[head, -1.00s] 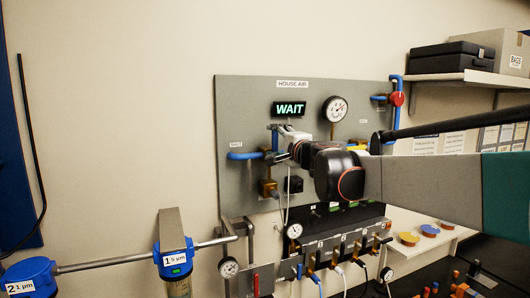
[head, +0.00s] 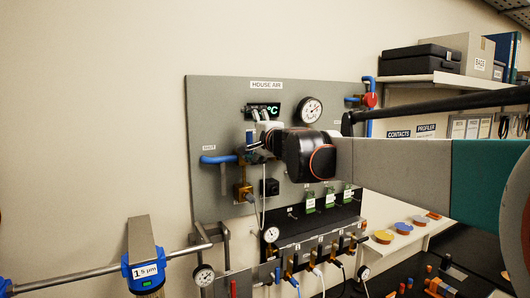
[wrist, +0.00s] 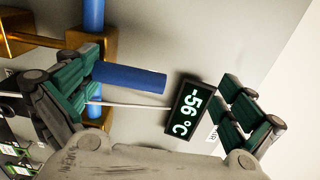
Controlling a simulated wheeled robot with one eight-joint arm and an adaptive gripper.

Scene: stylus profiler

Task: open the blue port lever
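The blue lever (wrist: 130,78) is a short round bar on a brass valve block (wrist: 85,48) in the wrist view. It juts from the block toward the display, which in the head view is upward. The lever also shows, partly covered, in the head view (head: 249,138), left of my gripper (head: 262,142). In the wrist view my gripper (wrist: 160,82) is open, with green-padded fingers wide apart. The lever lies in the picture between them, near the left finger. I cannot tell whether that finger touches it. Neither finger is closed on it.
A display (wrist: 187,108) reading -56 °C lies close to the right finger. A blue pipe (head: 218,159) runs into the valve from the left. The grey panel (head: 210,110) also carries a gauge (head: 310,110) and a lower brass fitting (head: 243,191). A thin pale line passes beside the lever.

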